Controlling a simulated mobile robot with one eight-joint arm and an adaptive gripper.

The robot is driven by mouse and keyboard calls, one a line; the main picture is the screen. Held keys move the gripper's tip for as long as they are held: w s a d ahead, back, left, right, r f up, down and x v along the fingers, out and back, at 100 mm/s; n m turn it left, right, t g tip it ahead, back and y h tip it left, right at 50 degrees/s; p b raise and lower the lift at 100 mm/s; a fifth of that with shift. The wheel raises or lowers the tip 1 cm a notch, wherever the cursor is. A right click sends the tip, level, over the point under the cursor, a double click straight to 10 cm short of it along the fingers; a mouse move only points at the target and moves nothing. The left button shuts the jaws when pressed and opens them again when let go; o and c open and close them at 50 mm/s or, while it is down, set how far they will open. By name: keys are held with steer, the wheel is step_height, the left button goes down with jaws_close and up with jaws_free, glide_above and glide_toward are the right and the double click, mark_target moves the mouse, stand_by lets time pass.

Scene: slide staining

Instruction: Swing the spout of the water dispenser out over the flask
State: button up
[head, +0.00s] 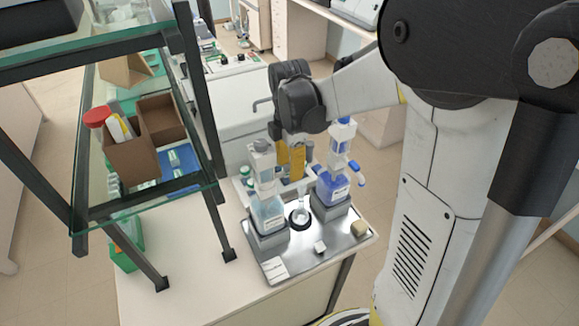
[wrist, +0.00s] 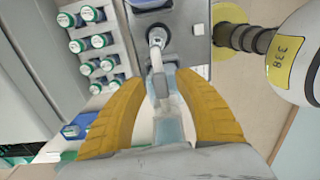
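Two bottle-top dispensers stand on a metal tray (head: 292,262). The left dispenser (head: 267,213) has a pale, clear bottle and a white head. The right dispenser (head: 334,187) has a blue bottle and a blue spout. Their labels are too small to read. The flask (head: 299,215) stands between them in a dark ring, and shows in the wrist view (wrist: 156,36). My gripper (head: 291,160) is at the left dispenser's head. In the wrist view its yellow fingers (wrist: 164,88) are apart, either side of that dispenser's pale spout (wrist: 158,75). The spout points toward the flask; I cannot tell if its tip is above it.
A small white cube (head: 320,247) and a tan block (head: 360,229) lie on the tray's front right. A glass-shelved rack (head: 150,205) stands close on the left. A rack of teal-capped bottles (wrist: 95,45) is left of my fingers in the wrist view.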

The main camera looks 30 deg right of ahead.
mark_target(289, 166)
steer(key=shift+r, duration=0.15)
step_height(289, 166, up, 12)
stand_by(0.4)
steer(key=shift+f, duration=0.2)
